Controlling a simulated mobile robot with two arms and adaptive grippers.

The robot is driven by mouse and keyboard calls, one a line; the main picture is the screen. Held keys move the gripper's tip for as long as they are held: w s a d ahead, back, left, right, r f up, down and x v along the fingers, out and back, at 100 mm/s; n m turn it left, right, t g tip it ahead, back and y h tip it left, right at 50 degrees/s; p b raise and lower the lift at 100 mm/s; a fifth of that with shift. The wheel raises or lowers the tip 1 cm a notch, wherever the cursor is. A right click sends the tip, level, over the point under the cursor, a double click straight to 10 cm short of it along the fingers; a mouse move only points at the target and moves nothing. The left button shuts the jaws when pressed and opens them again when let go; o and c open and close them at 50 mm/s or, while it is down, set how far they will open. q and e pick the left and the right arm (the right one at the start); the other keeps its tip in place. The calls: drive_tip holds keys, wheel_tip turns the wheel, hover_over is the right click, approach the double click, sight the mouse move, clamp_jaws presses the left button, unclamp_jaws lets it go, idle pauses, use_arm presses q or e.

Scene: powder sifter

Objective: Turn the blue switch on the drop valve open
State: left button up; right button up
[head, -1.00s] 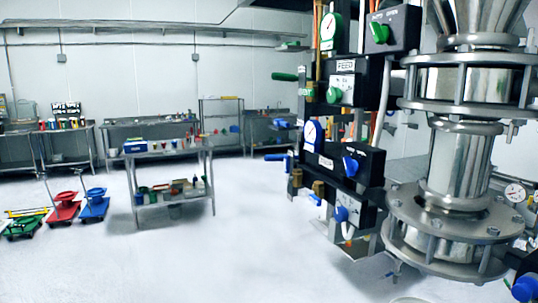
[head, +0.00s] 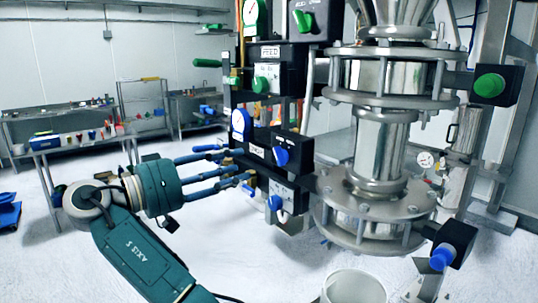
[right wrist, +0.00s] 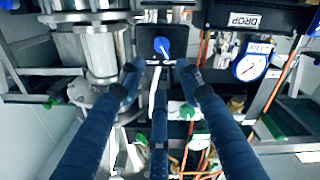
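The drop valve panel (head: 257,153) is a black box with a DROP label, left of the steel column in the head view. A blue switch (head: 280,157) sits at its right end. A second blue switch (head: 274,202) sits on the box below. My right gripper (head: 234,166) reaches from the left towards these boxes, its blue fingers spread and empty. In the right wrist view a blue switch (right wrist: 162,45) on a black box lies ahead, beyond the fingertips; I cannot tell which of the two it is. The DROP label (right wrist: 244,20) shows beside it. My left gripper is not in view.
Above are the feed box and its green switch (head: 260,84). The drop gauge (head: 240,123) and a blue lever (head: 207,148) are close to my fingers. The steel column (head: 382,150) stands right of the panel. A white bucket (head: 354,288) stands below.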

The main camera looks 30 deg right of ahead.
sight(277, 155)
drive_tip(key=d+p, duration=0.1)
drive_tip(key=d, duration=0.2)
drive_tip(key=d+p, duration=0.2)
drive_tip(key=d, duration=0.1)
drive_tip(key=w+d+p, duration=0.1)
drive_tip(key=d, duration=0.3)
drive_tip(key=shift+p, duration=0.4)
drive_tip(key=shift+d+f, duration=0.15)
drive_tip(key=shift+d, duration=0.2)
clamp_jaws()
